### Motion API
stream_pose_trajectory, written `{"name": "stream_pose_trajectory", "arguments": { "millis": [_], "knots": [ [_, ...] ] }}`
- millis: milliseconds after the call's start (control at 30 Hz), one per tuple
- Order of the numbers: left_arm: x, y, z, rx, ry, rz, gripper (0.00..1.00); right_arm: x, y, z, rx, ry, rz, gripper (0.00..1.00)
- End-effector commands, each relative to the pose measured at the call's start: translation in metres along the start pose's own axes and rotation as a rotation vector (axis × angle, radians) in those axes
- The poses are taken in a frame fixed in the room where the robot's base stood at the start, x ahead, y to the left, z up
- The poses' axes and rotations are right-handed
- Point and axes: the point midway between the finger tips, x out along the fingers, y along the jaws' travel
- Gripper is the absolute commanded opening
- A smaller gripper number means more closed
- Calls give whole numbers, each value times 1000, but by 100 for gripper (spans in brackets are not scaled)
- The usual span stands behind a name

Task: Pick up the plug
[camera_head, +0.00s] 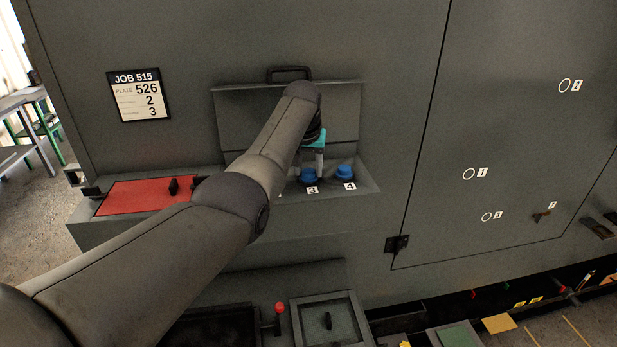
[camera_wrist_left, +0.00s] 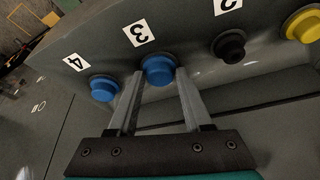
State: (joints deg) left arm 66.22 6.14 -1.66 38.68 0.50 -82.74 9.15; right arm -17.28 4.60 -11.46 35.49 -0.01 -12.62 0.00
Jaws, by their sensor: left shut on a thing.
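My left gripper (camera_head: 314,166) reaches down into the open grey tray in the head view. In the left wrist view, its two fingers (camera_wrist_left: 160,84) are shut on a blue plug (camera_wrist_left: 158,68) beside the label 3. The same plug (camera_head: 310,175) shows just under the fingers in the head view. A second blue plug (camera_wrist_left: 104,88) stands beside label 4, and it also shows in the head view (camera_head: 346,172). A black plug (camera_wrist_left: 229,47) and a yellow plug (camera_wrist_left: 304,24) stand farther along the row. My arm hides that part of the row in the head view. My right gripper is not in view.
The tray (camera_head: 367,188) has a raised lid (camera_head: 345,110) behind it. A red panel (camera_head: 135,196) lies to the left. A job card (camera_head: 139,95) hangs on the grey wall. A large door (camera_head: 520,130) with numbered marks is at the right. Boxes stand below.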

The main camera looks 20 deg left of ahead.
Motion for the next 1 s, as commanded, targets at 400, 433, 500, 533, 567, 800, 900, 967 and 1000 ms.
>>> {"name": "stream_pose_trajectory", "arguments": {
  "millis": [400, 433, 500, 533, 567, 800, 900, 967, 1000],
  "knots": [
    [0, 0, 0, 0, 1, 1, 0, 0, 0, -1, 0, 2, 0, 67],
    [0, 0, 0, 0, 1, 1, 0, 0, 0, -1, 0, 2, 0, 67],
    [-1, 0, -1, 0, 1, 1, 0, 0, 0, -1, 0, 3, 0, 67],
    [-2, 0, -1, 0, 1, 1, 0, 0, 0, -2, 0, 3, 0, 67],
    [-3, 0, -2, 0, 2, 1, 0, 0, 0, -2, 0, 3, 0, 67],
    [-30, -5, -17, -1, 7, 1, 0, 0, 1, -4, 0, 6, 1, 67],
    [-51, -9, -27, -3, 8, 1, 0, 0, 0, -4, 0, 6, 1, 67],
    [-67, -12, -34, -4, 8, 0, 0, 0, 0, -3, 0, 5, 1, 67],
    [-79, -14, -38, -5, 8, 0, 0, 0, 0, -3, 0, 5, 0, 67]
  ]
}}
